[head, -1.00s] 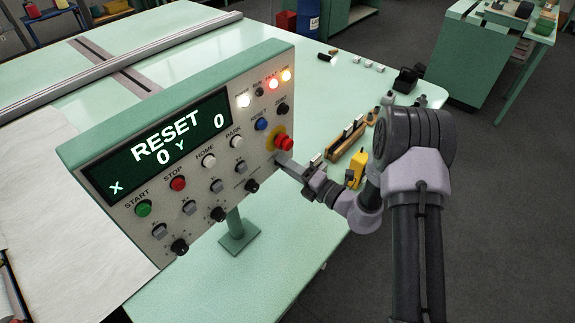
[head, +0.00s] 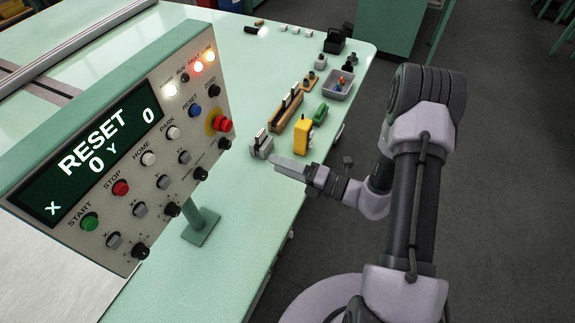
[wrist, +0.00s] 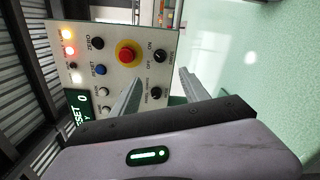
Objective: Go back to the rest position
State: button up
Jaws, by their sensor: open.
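My gripper (head: 287,166) is in the head view, to the right of the control panel (head: 205,107) and apart from it. Its fingers point left over the table's right part. In the wrist view the two fingers of my gripper (wrist: 158,82) are spread with nothing between them. The panel shows beyond them, with the red emergency button (wrist: 127,53) in sight. The panel's display (head: 92,152) reads RESET, X 0, Y 0.
Behind my gripper on the green table (head: 245,200) stand a yellow device (head: 302,137), a wooden rack (head: 287,112), a small grey holder (head: 262,147), a green item (head: 320,114) and a grey tray (head: 339,86). The floor (head: 505,170) at right is clear.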

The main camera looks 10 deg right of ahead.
jog(key=shift+v, duration=0.95)
jog(key=s+a+r+n+g+b, duration=0.6)
jog(key=s+a+n+g, duration=0.4)
jog(key=n, duration=0.7)
jog(key=s+d+r+n+t+h+b, duration=0.1)
jog(key=s+d+n+h, duration=0.3)
jog(key=n, duration=0.5)
jog(key=s+d+r+n+t+h+b, duration=0.2)
jog(key=s+d+n+t+h+b, duration=0.1)
jog(key=n+h, duration=0.5)
jog(key=s+d+n+b, duration=0.1)
jog(key=s+d, duration=0.1)
jog(key=s, duration=0.1)
jog(key=shift+r+n+t+b, duration=0.3)
jog(key=shift+t+b, duration=0.05)
jog(key=shift+t, duration=0.05)
